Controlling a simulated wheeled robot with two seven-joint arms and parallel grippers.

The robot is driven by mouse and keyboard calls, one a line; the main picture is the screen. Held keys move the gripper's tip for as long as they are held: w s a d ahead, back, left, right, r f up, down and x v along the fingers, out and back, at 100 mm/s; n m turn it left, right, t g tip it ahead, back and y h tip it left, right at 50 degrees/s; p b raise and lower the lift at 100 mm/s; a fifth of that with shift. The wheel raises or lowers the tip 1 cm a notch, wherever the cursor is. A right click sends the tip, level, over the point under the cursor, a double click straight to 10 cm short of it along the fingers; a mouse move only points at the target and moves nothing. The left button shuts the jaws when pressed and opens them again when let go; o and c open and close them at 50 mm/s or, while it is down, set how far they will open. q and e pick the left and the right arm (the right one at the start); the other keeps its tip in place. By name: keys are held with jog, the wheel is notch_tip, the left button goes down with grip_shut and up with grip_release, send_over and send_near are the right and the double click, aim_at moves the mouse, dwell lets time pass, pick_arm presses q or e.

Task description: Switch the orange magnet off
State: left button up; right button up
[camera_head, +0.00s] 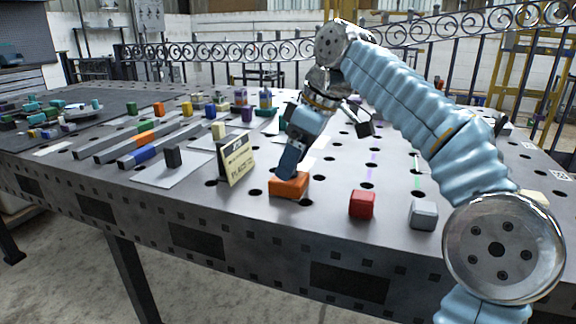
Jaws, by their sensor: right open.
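The orange magnet (289,187) is a low block near the front edge of the perforated metal table. My right gripper (291,172) points down at it, with its finger end at or just above the block's top; I cannot tell whether they touch. The gripper is open, though the gap between its fingers is hard to see from this side. Any switch on the magnet is hidden by the gripper or too small to make out. My left gripper is out of view.
A red block (362,204) and a grey block (423,215) stand to the right of the magnet. A cream sign (238,160) stands close on its left. Metal bars and several coloured blocks lie behind.

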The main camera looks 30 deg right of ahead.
jog(key=shift+c, duration=0.5)
jog(key=c, duration=1)
jog(key=shift+o, duration=0.2)
jog(key=shift+m, duration=0.3)
jog(key=m+p, duration=0.1)
jog(key=m+h+p, duration=0.1)
jog(key=m, duration=0.1)
jog(key=shift+s+a+r+m+t, duration=0.1)
jog(key=shift+a+r+m+t, duration=0.1)
jog(key=shift+m+t, duration=0.15)
jog(key=m+h+p, duration=0.2)
jog(key=m, duration=0.2)
jog(key=shift+t, duration=0.25)
jog(key=m, duration=0.2)
jog(key=m+h, duration=0.1)
jog(key=m, duration=0.1)
jog(key=shift+a+f+h+p, duration=0.15)
jog(key=shift+h+p, duration=0.15)
jog(key=m+h, duration=0.1)
jog(key=m, duration=0.1)
jog(key=m+g, duration=0.1)
jog(key=m, duration=0.2)
jog(key=shift+a+m+g+h, duration=0.1)
jog(key=shift+m+g+h, duration=0.2)
jog(key=shift+m+h, duration=0.1)
